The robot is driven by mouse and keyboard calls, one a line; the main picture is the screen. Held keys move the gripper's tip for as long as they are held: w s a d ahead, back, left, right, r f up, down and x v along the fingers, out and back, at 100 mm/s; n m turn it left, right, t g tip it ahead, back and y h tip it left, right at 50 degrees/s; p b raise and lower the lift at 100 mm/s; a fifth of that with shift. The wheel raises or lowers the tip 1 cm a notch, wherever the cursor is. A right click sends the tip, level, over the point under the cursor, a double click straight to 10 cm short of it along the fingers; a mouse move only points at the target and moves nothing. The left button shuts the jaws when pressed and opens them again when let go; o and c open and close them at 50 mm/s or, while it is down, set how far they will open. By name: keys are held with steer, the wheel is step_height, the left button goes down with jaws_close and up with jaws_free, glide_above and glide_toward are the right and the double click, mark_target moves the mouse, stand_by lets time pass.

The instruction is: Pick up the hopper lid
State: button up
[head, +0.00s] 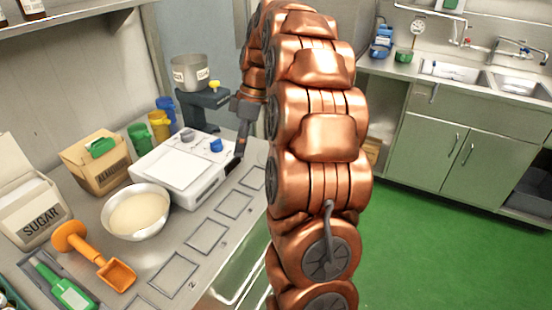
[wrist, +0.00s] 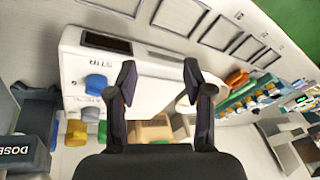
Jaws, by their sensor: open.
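I cannot make out a hopper lid for certain in either view. A grey metal pot or hopper (head: 190,72) sits on a dark dosing stand (head: 205,100) at the back of the counter; whether a lid is on it is unclear. My gripper (head: 238,160) hangs at the right edge of the white stirring unit (head: 180,168), partly hidden by my arm. In the wrist view my gripper (wrist: 159,80) is open, its two dark fingers apart with nothing held between them. The white unit (wrist: 140,65) lies beyond the fingers, its blue knob (wrist: 95,82) to their left.
A bowl of pale contents (head: 137,212), an orange scoop (head: 95,255), a sugar box (head: 30,200) and a brown box (head: 97,160) crowd the counter's left side. Coloured containers (head: 158,125) stand behind the white unit. Outlined counter squares (head: 205,236) at the front are bare.

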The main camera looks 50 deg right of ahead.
steer(key=shift+w+d+f+n+t, duration=0.1)
steer(key=shift+d+f+n+t, duration=0.45)
steer(key=shift+d, duration=2.35)
steer(key=shift+w+d+f+n+t, duration=0.1)
steer(key=shift+d+f+n, duration=0.4)
steer(key=shift+d+f, duration=1.6)
steer(key=shift+d+f+n+t, duration=0.1)
steer(key=shift+d+n+t, duration=0.3)
steer(key=shift+d, duration=3.25)
steer(key=shift+g, duration=0.25)
steer(key=shift+w+p+x, duration=0.2)
steer(key=shift+p+x, duration=0.4)
steer(key=shift+x, duration=0.85)
steer(key=shift+w+p+x, duration=0.2)
steer(key=shift+p+x, duration=0.4)
steer(key=shift+x, duration=0.85)
steer(key=shift+d, duration=0.15)
jaws_close()
